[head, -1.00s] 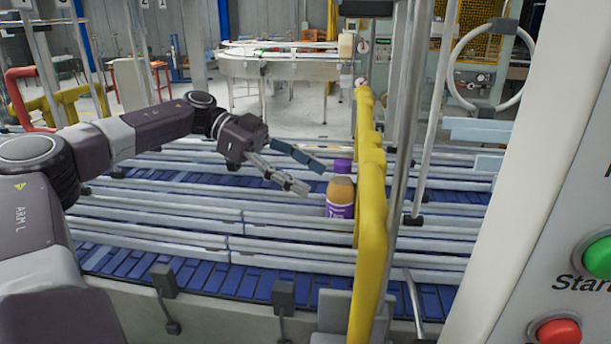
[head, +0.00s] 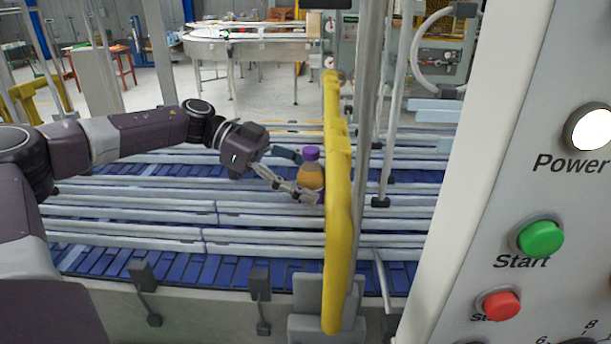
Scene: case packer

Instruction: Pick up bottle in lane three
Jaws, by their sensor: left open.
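A bottle (head: 311,174) with a purple cap and an orange-brown body stands upright among the conveyor lanes, just left of the yellow post. Its lower part is hidden by my gripper and the lane rails. My left gripper (head: 308,175) reaches in from the left, with its fingers open at the bottle. One finger is in front of the bottle and the other is on its far left side. I cannot tell whether they touch it. My right gripper is not in view.
Blue conveyor lanes (head: 225,265) with grey guide rails (head: 130,228) run across the middle. A thick yellow post (head: 338,235) stands close right of the bottle. A control panel with a green Start button (head: 540,237) fills the right side.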

